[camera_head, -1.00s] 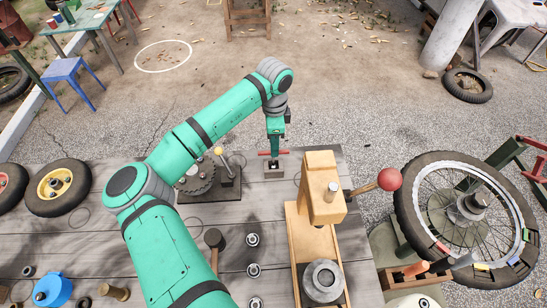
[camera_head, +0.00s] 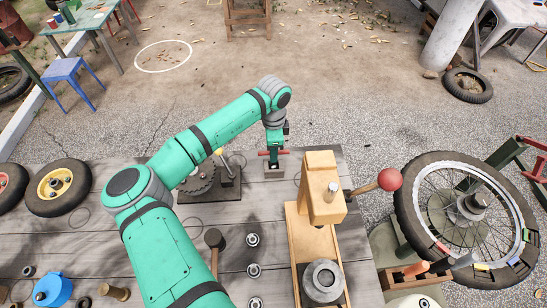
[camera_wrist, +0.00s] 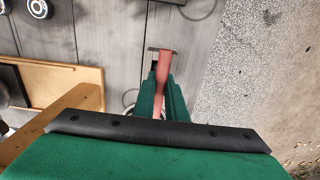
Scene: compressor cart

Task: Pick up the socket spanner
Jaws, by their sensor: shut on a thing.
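The socket spanner (camera_head: 262,153) shows as a red crossbar in the head view, at the far edge of the table, just above a small grey block (camera_head: 274,174). Its lower part is hidden, so I cannot tell whether it sits in the block. My gripper (camera_head: 274,152) points down over it and is shut on the red bar. In the wrist view the red bar (camera_wrist: 163,72) runs between the green fingers (camera_wrist: 162,95), with the block's dark edge (camera_wrist: 160,50) just beyond.
A wooden fixture (camera_head: 324,190) with a red-knobbed lever (camera_head: 389,180) stands close on the right. A dark plate with a gear (camera_head: 198,181) and a yellow-knobbed lever (camera_head: 228,172) stands on the left. A mallet (camera_head: 213,238) and several metal sockets lie nearer.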

